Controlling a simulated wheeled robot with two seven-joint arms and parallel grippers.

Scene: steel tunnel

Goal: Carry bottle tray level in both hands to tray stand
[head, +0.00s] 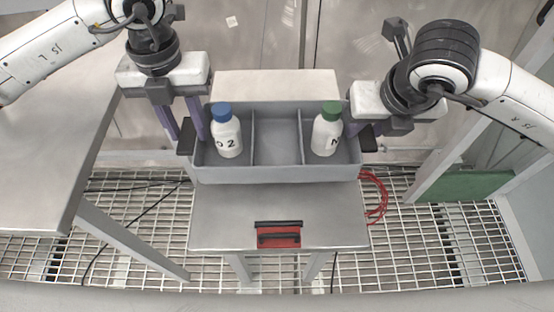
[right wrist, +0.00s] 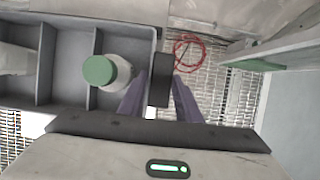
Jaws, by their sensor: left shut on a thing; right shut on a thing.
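The grey bottle tray (head: 275,174) has three compartments and looks about level. A white bottle with a blue cap (head: 226,132) stands upright in the left compartment. A white bottle with a green cap (head: 327,130) stands upright in the right one; the middle one is empty. My left gripper (head: 187,135) is shut on the tray's left black handle. My right gripper (head: 362,134) is shut on the right black handle (right wrist: 160,80). A small steel table (head: 220,222), possibly the tray stand, shows below and in front of the tray. I cannot tell whether they touch.
A red block with a black handle (head: 278,235) is at the table's front edge. A pale box surface (head: 275,86) is behind the tray. A larger steel table (head: 50,150) stands at left. Red cable (head: 376,195) hangs at right. The floor is open grating (head: 430,240).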

